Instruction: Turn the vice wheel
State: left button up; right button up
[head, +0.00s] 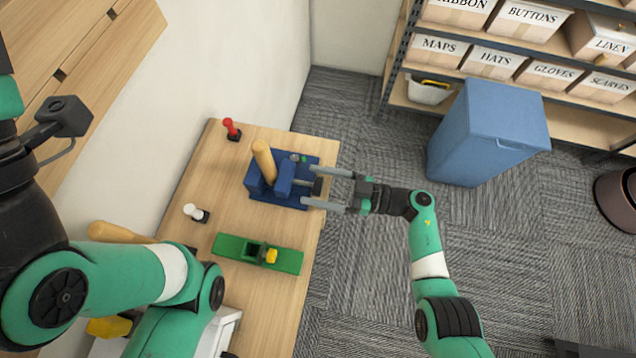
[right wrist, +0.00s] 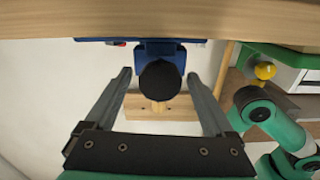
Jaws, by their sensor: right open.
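The blue vice (head: 268,190) is on the wooden bench top, with a light wooden piece (head: 264,160) standing at it. Its dark round wheel (head: 318,186) faces right, toward my right gripper (head: 308,187). In the right wrist view the black wheel (right wrist: 160,82) is centred between my open fingers (right wrist: 160,76), with a gap on each side. The blue vice body (right wrist: 160,52) shows behind it. My left arm comes in from the left in the head view; its fingers are not visible.
On the bench (head: 185,243) are a green tool with a yellow knob (head: 230,245), a red-handled item (head: 230,127) and a white-topped item (head: 191,211). A blue bin (head: 490,130) and shelves of labelled boxes (head: 495,62) stand right. Carpet floor is open between.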

jog(key=c, duration=1.3)
jog(key=shift+c, duration=0.2)
jog(key=shift+n, duration=0.3)
jog(key=shift+s+n+b, duration=0.15)
jog(key=shift+n+b, duration=0.25)
jog(key=shift+n, duration=2.7)
jog(key=o, duration=1.3)
jog(key=shift+o, duration=0.2)
